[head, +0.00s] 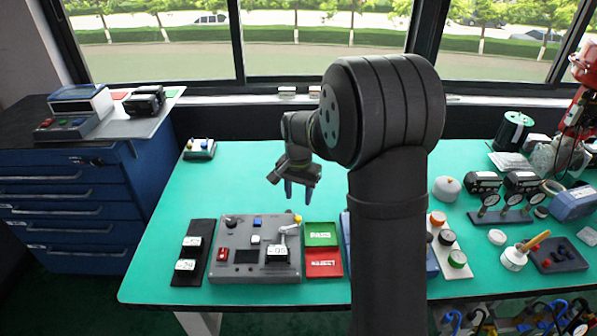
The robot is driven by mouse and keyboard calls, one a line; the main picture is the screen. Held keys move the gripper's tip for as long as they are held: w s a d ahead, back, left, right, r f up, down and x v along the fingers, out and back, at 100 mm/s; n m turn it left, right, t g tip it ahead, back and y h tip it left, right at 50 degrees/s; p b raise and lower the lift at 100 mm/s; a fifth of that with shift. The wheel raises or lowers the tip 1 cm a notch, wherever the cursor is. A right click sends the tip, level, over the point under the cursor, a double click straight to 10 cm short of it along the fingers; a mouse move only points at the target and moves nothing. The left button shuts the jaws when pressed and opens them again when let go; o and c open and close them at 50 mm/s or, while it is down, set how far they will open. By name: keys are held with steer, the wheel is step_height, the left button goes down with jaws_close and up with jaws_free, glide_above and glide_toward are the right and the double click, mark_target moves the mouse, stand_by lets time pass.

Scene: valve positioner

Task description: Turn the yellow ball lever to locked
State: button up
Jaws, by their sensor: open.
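The yellow ball (297,218) is at the upper right corner of the grey positioner panel (232,270). A pale lever arm (289,229) shows just below it, running over the panel's right side. My gripper (299,193) is above and behind that corner, pointing down with its bluish fingers apart and nothing between them. It looks clear of the lever. The lever's markings are too small to read.
A green tray (320,229) and a red tray (323,269) lie right of the panel. A black strip with white-faced blocks (178,276) is to its left. My arm hides part of the table. Gauges (487,205) stand at the right. The back left table is mostly clear.

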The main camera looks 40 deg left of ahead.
step_height(320, 180, up, 8)
glide_above(298, 217)
steer(key=shift+r, duration=0.2)
stand_by(0.5)
step_height(298, 217, down, 18)
steer(key=shift+r, duration=0.25)
stand_by(0.4)
steer(key=shift+r, duration=0.1)
